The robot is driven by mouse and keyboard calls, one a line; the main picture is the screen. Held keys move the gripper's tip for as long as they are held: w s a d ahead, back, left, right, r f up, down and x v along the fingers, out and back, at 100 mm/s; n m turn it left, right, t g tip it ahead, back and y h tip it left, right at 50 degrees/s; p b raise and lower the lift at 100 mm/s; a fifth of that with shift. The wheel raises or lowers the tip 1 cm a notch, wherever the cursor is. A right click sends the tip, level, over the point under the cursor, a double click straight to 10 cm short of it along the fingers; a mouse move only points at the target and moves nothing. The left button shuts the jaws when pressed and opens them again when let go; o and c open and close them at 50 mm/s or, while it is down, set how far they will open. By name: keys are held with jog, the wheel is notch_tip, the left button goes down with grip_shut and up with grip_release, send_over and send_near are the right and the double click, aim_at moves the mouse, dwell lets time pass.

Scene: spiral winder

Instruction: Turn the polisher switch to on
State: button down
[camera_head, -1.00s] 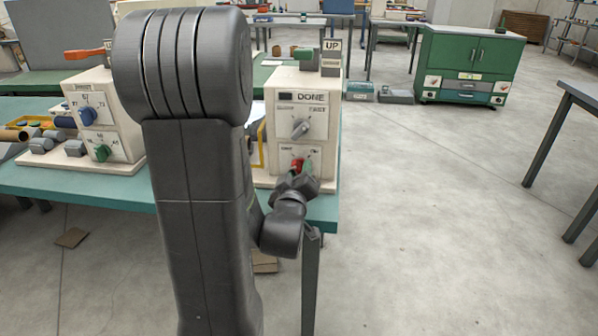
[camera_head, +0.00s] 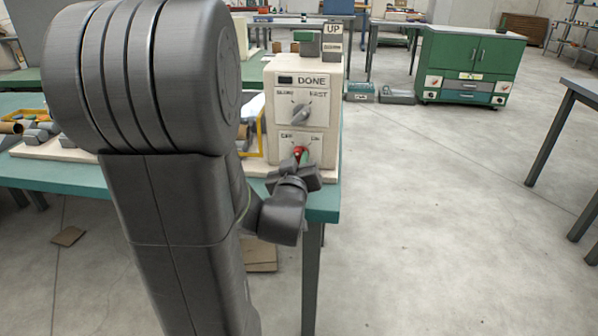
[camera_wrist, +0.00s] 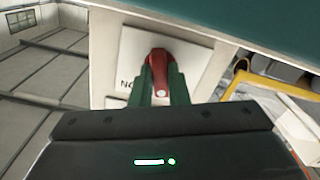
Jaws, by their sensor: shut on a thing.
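The polisher switch is a red knob (camera_head: 300,151) on the lower panel of the cream machine (camera_head: 272,150). OFF is printed to its upper left and ON to its upper right. My gripper (camera_head: 302,158) reaches it from the front. In the wrist view, the two green fingers of my gripper (camera_wrist: 161,86) are shut around the red knob (camera_wrist: 158,66), one on each side. There the panel appears upside down, with the ON label partly hidden by a finger. The knob points roughly between the two labels; its exact angle is hard to tell.
A grey knob (camera_head: 300,111) with SLOW and FAST labels sits above the switch, under a DONE sign. The machine stands near the right end of the teal table (camera_head: 325,203). Floor to the right is clear up to the green cabinet (camera_head: 447,52).

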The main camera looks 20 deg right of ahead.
jog(key=m+b, duration=0.6)
jog(key=shift+f+m+b, duration=0.2)
jog(key=shift+m+b, duration=0.1)
jog(key=m+b, duration=0.3)
jog(key=shift+r+m, duration=0.1)
jog(key=shift+m, duration=0.3)
jog(key=shift+m+b, duration=0.8)
jog(key=shift+r, duration=0.15)
jog(key=c, duration=1.4)
grip_release()
jog(key=shift+s, duration=0.1)
